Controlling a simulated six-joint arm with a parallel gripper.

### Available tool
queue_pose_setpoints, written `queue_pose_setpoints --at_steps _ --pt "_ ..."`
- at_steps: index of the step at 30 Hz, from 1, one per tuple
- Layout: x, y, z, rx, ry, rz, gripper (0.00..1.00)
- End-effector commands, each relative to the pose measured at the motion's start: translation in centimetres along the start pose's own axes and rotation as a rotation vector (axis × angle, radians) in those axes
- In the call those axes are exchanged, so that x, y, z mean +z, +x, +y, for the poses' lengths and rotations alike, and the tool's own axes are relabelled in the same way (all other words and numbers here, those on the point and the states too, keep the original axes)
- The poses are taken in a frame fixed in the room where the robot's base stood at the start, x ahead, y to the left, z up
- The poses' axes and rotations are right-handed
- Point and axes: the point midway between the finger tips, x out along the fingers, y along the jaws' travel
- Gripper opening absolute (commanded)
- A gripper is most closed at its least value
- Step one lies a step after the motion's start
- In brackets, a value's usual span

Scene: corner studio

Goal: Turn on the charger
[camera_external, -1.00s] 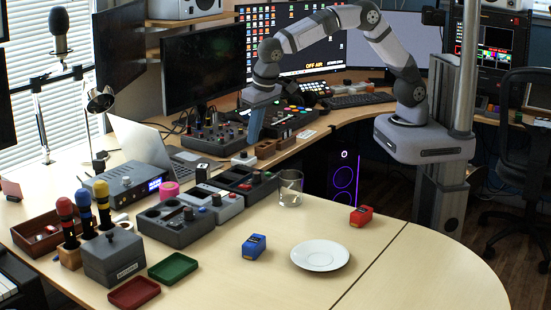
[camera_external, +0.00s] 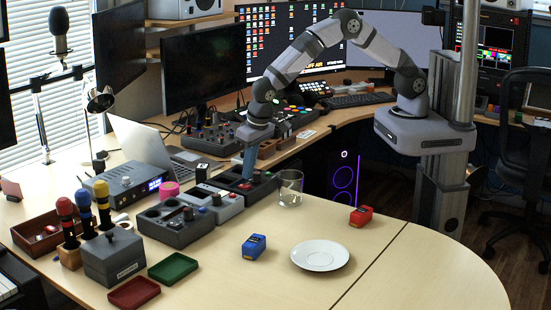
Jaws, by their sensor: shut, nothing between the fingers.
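No device carries a readable charger label, so I cannot tell for sure which one is the charger. A black control unit (camera_external: 262,191) with red parts on top stands near the table's back edge. My gripper (camera_external: 248,177) points down with its blue fingers shut and empty, at the top of this unit. Its tip overlaps the unit around a red part, and I cannot tell whether it touches. A light grey unit (camera_external: 228,208) with knobs and a dark grey unit (camera_external: 176,224) with round recesses stand in front to the left.
A glass (camera_external: 290,188) stands close right of the black unit. A blue block (camera_external: 254,246), a red block (camera_external: 361,215) and a white plate (camera_external: 319,256) are on the table. A radio-like box (camera_external: 127,184) and laptop (camera_external: 140,142) are to the left. The right tabletop is mostly clear.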

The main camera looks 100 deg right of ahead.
Motion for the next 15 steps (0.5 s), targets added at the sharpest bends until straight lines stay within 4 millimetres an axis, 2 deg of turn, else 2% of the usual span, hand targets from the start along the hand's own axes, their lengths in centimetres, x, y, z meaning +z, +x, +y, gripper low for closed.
queue_pose_setpoints --at_steps 6,15 --pt "0.7 1.7 0.0 0.001 -0.002 -0.001 0.00" --pt "0.9 2.2 0.0 -0.001 -0.001 0.000 0.00"
